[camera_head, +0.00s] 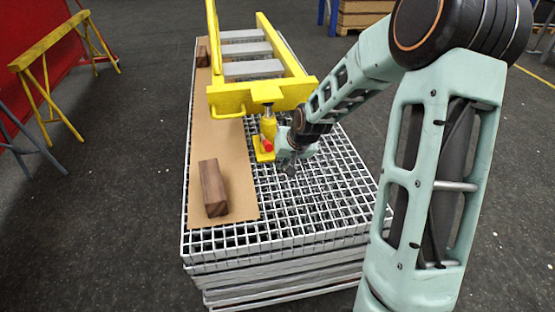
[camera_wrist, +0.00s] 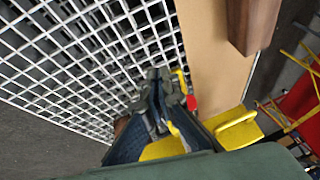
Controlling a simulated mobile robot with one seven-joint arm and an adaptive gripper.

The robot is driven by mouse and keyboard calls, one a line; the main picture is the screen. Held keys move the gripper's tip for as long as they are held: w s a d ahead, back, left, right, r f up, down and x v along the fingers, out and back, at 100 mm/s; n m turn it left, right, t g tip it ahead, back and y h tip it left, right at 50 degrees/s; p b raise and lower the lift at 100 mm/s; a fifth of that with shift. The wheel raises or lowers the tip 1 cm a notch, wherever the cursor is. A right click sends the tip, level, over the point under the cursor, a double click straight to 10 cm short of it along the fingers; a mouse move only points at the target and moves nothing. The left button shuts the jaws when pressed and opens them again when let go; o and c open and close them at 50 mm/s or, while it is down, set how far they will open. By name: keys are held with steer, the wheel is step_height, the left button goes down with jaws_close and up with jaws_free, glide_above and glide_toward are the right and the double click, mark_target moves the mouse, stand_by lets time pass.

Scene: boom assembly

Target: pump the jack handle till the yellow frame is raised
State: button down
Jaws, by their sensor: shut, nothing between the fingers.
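The yellow frame (camera_head: 262,95) lies over the grating stack, with its near crossbar above the jack. The small yellow bottle jack (camera_head: 268,127) stands upright under that crossbar, its ram head close to or touching it. A red piece (camera_head: 267,147) shows low on the jack's near side; it also shows in the wrist view (camera_wrist: 192,103). My gripper (camera_head: 290,168) is low over the grating, just right of the jack. In the wrist view its fingers (camera_wrist: 160,76) are together and empty, with yellow parts beside and behind them. The jack handle is not clearly made out.
A brown board (camera_head: 235,185) lies along the left of the grating stack (camera_head: 320,215). A dark wooden block (camera_head: 212,188) stands on it, and another (camera_head: 202,55) lies farther back. A yellow trestle (camera_head: 45,75) stands at left. The near right grating is clear.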

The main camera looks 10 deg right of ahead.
steer(key=s, duration=0.1)
steer(key=s+r, duration=0.2)
steer(key=shift+d+p, duration=0.25)
steer(key=shift+p, duration=0.05)
steer(key=shift+w+r, duration=0.1)
steer(key=shift+w, duration=0.05)
stand_by(0.5)
